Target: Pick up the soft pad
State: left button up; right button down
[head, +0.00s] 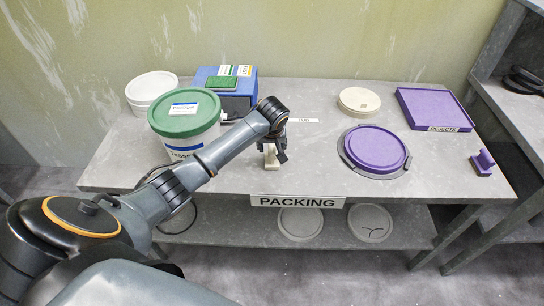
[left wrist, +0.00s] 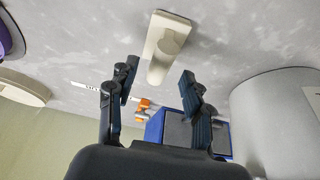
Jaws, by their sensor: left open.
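A cream pad-like piece with a flat base and a rounded upright handle (head: 271,160) stands near the front middle of the bench, and it also shows in the left wrist view (left wrist: 168,42). I take it for the soft pad, though its softness cannot be seen. My left gripper (head: 273,148) is above it, pointing down. In the left wrist view the fingers of my left gripper (left wrist: 158,80) are apart, with the handle's end reaching between or just beyond their tips. I cannot tell whether they touch it. My right gripper is not in view.
A white pail with a green lid (head: 187,117) stands left of my forearm, before a blue box (head: 240,97) and a white tub (head: 150,88). To the right are a purple disc (head: 375,148), cream lids (head: 359,100), a purple REJECTS tray (head: 433,108) and a purple handled piece (head: 482,162).

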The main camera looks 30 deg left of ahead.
aim_at(272, 148)
pick_arm(q)
jog(key=shift+x, duration=1.95)
jog(key=shift+d, duration=0.1)
grip_shut()
jog(key=shift+r, duration=0.15)
jog(key=shift+r, duration=0.3)
notch_tip(272, 148, up, 2)
jog(key=shift+w+r, duration=0.1)
jog(key=s+a+r+b, duration=0.1)
jog(key=s+r+b, duration=0.1)
jog(key=s+r, duration=0.8)
jog(key=s, duration=0.4)
jog(key=shift+s+a, duration=0.1)
